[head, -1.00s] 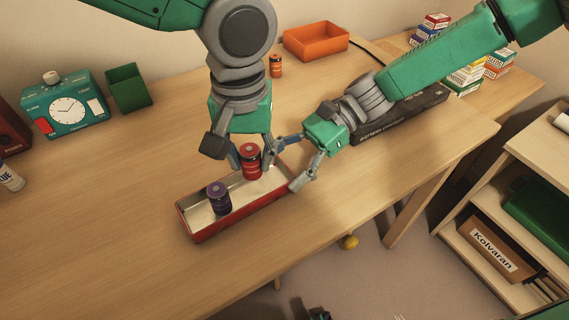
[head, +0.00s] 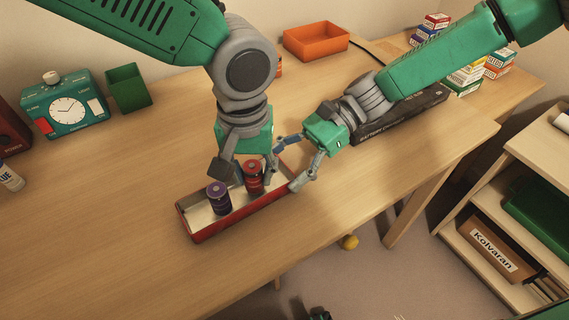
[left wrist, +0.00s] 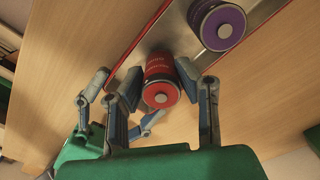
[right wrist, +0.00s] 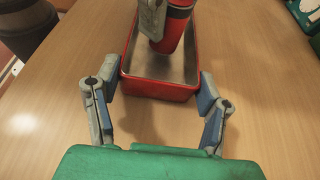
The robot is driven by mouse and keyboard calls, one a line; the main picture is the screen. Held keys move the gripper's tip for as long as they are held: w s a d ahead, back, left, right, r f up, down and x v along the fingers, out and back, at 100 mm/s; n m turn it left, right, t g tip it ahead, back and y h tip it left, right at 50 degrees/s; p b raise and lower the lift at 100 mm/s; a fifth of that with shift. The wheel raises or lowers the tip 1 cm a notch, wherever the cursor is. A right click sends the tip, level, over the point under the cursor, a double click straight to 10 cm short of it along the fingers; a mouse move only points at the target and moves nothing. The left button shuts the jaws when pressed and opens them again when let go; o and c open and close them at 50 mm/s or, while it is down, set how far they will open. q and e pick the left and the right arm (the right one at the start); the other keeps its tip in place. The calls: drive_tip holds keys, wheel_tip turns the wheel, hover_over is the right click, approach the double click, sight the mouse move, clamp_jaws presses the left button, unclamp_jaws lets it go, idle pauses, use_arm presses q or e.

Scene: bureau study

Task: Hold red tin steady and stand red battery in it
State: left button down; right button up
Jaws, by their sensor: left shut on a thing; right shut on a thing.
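The red tin (head: 238,219) is a long, shallow open box on the desk. My right gripper (head: 288,168) is shut on its far right end, with a finger on either side in the right wrist view (right wrist: 155,98). My left gripper (head: 254,180) is shut on the red battery (head: 253,174), which is roughly upright inside the tin's outline, toward the right end. Its red end faces the left wrist view (left wrist: 160,88). I cannot tell whether its base touches the tin's floor. A purple battery (head: 218,196) stands in the tin's left part.
The desk's left front is clear.

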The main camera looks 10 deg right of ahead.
use_arm(q)
drive_tip(key=shift+f, duration=0.55)
drive_tip(key=c, duration=1.1)
unclamp_jaws()
drive_tip(key=shift+r, duration=0.1)
wheel_tip(320, 180, up, 12)
drive_tip(key=shift+f, duration=0.15)
use_arm(e)
drive_tip(key=o, duration=1.3)
